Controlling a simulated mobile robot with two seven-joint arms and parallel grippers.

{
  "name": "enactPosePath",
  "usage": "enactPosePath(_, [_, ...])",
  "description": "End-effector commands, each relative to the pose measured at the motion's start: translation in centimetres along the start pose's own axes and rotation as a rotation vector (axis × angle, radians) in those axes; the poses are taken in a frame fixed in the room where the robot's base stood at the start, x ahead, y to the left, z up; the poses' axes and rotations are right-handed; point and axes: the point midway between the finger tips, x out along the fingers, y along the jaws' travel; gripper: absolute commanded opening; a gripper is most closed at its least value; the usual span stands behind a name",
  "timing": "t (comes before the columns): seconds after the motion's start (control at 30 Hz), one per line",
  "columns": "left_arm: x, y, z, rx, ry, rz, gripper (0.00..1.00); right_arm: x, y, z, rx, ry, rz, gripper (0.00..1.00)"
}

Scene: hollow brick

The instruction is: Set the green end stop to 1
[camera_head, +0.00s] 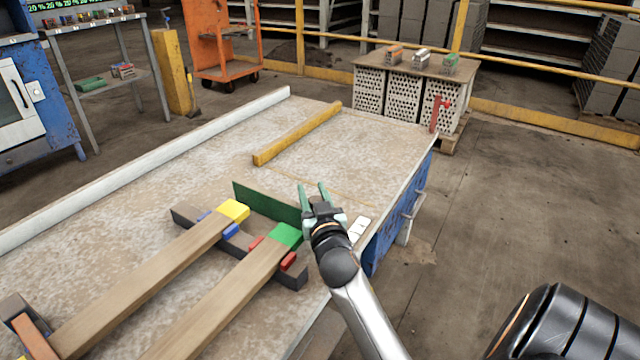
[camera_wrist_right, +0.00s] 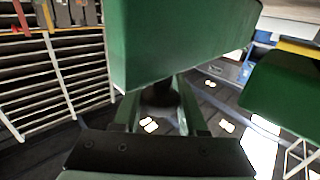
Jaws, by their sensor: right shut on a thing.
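The green end stop, which I take to be the dark green upright plate (camera_head: 262,201), stands on the bench across the far side of the beam ends. My right gripper (camera_head: 312,187) is at the plate's right end, near the bench's right edge. It is shut on the stop, with its two fingers a little apart; the head view hides the contact itself. In the right wrist view, a large green face (camera_wrist_right: 185,40) fills the top middle and covers the fingertips (camera_wrist_right: 157,92). A second green block (camera_wrist_right: 285,92) is at right. I see no left gripper.
Two wooden beams, one with a yellow end (camera_head: 234,210) and one with a bright green end (camera_head: 286,236), lie across a dark crossbar (camera_head: 192,220) among blue and red blocks. White tags (camera_head: 359,229) lie right of the gripper. A yellow bar (camera_head: 298,133) lies farther back; bench around it is clear.

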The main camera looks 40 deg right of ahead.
Motion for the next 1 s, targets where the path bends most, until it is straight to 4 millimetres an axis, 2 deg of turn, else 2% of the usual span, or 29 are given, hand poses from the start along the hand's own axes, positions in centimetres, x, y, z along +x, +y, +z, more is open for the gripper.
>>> enactPosePath(0.1, [0.04, -0.05, -0.04, 0.0, 0.0, -0.003, 1.0, -0.74, -0.86, -0.12, 0.004, 0.002, -0.004, 0.0])
enactPosePath(0.43, [0.06, -0.14, -0.02, -0.002, 0.0, -0.01, 1.0, -0.98, -1.17, -0.06, 0.003, 0.001, -0.007, 0.0])
enactPosePath(0.47, [0.06, -0.14, -0.02, -0.002, -0.001, -0.01, 1.0, -0.98, -1.17, -0.05, 0.003, 0.001, -0.007, 0.43])
enactPosePath(0.5, [0.06, -0.14, -0.01, -0.002, -0.001, -0.01, 1.0, -0.98, -1.18, -0.04, 0.003, 0.001, -0.007, 0.47])
enactPosePath(0.73, [0.05, -0.14, 0.02, -0.003, -0.002, -0.01, 1.0, -0.92, -1.01, -0.07, 0.002, 0.001, -0.004, 0.72])
enactPosePath(1.0, [0.03, -0.07, 0.04, -0.003, -0.004, -0.006, 1.0, -0.86, -0.88, -0.1, 0.001, 0.001, -0.001, 0.72])
